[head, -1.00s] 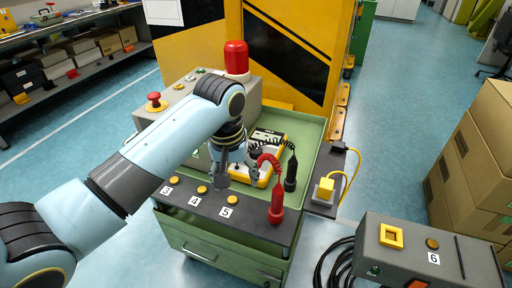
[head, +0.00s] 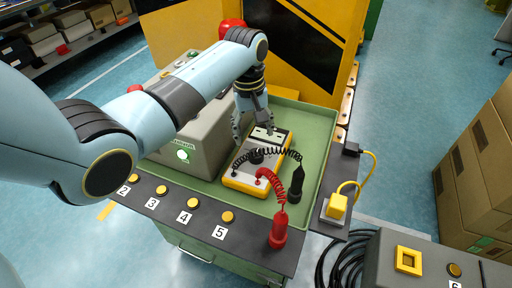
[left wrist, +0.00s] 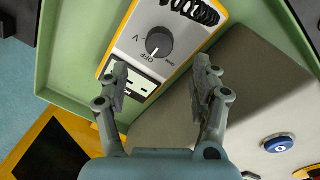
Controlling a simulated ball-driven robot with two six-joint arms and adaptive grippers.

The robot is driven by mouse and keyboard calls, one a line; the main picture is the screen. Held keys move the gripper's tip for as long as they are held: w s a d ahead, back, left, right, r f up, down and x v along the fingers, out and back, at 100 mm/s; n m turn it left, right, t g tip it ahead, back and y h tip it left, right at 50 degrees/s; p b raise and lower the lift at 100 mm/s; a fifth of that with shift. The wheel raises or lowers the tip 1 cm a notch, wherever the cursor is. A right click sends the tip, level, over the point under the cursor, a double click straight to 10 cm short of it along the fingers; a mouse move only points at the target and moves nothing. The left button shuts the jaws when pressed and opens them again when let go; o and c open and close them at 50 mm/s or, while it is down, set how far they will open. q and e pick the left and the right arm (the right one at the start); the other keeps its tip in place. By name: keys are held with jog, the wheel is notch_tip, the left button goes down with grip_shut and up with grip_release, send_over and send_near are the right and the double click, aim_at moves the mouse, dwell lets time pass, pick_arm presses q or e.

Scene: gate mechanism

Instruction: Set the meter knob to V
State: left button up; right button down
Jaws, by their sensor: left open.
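The yellow and white meter (head: 246,179) lies in the green tray (head: 318,136) of the cart. Its dark round knob (head: 257,156) is partly covered by the coiled black lead in the head view. In the left wrist view the knob (left wrist: 159,42) shows clearly, with OFF and V printed around it. A pale mark on the knob appears to face the OFF side. My left gripper (head: 253,134) is open above the meter's display end, its fingers spread and empty. In the left wrist view the gripper (left wrist: 160,68) straddles the display area, apart from the knob. My right gripper is not in view.
A red probe (head: 279,225) and a black probe (head: 295,185) stand on the right with coiled leads. A grey control box (head: 205,140) stands left of the meter. Numbered yellow buttons line the front shelf. A yellow plug (head: 337,206) sits at right.

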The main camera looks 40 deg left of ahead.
aim_at(256, 153)
pick_arm(q)
jog(key=f, duration=0.3)
jog(key=shift+d+f, duration=0.2)
jog(key=shift+f, duration=0.15)
notch_tip(256, 153, down, 3)
jog(key=shift+w+b, duration=0.15)
jog(key=shift+b, duration=0.4)
jog(key=shift+f, duration=0.75)
jog(key=c, duration=1.2)
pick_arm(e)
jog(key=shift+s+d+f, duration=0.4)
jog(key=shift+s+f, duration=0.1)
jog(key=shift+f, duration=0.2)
